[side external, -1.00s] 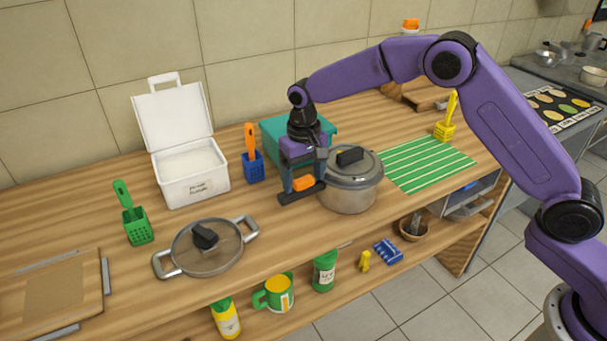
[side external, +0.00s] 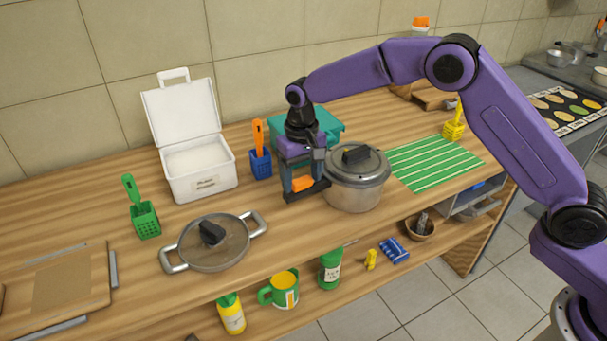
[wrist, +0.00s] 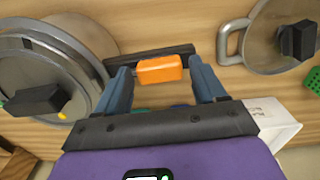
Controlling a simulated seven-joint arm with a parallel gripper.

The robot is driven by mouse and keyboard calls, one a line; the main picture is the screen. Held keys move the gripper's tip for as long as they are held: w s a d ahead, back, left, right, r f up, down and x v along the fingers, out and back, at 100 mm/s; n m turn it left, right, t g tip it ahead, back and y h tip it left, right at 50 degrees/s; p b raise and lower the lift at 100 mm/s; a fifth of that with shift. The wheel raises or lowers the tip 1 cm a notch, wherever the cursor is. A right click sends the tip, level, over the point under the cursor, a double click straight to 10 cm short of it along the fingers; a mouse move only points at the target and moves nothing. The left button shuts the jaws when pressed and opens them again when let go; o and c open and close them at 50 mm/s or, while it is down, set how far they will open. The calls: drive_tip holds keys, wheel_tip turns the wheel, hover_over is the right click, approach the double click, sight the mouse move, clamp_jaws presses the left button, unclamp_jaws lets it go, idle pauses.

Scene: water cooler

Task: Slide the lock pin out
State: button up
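A small orange block (side external: 302,184), which may be the lock pin's handle, sits at a dark bar (side external: 292,196) left of the silver pot. My gripper (side external: 301,184) points down over it. In the wrist view my two blue fingers (wrist: 163,80) stand apart on either side of the orange block (wrist: 160,69). Narrow gaps show between the block and both fingers. The dark bar (wrist: 150,59) runs across just beyond the fingertips. The pin's shaft cannot be made out. A teal box (side external: 332,122), perhaps the cooler, is partly hidden behind my gripper.
A lidded silver pot (side external: 353,195) stands close to the right of my gripper. A flat lidded pan (side external: 222,252) lies front left. A white open box (side external: 202,180) and a blue holder (side external: 261,165) stand behind left. A green striped mat (side external: 435,162) is right.

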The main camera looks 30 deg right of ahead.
sight(302, 180)
idle(0.3)
wheel_tip(302, 180, up, 17)
drive_tip(key=shift+r, duration=0.2)
idle(0.4)
idle(0.4)
drive_tip(key=s+d+f+n, duration=0.1)
drive_tip(key=s+d+n, duration=0.2)
drive_tip(key=s, duration=0.7)
drive_tip(key=s+d+n, duration=0.3)
drive_tip(key=s, duration=0.7)
drive_tip(key=s+d+f+n, duration=0.2)
drive_tip(key=s+d, duration=0.2)
drive_tip(key=s, duration=0.2)
drive_tip(key=s+d+f+n, duration=0.2)
drive_tip(key=s+d+f, duration=0.1)
drive_tip(key=s+d, duration=0.2)
drive_tip(key=s+d+f+n, duration=0.2)
drive_tip(key=s+d, duration=0.2)
drive_tip(key=s, duration=0.3)
drive_tip(key=shift+s+d+f, duration=0.3)
drive_tip(key=shift+s+d, duration=0.05)
drive_tip(key=shift+s, duration=0.05)
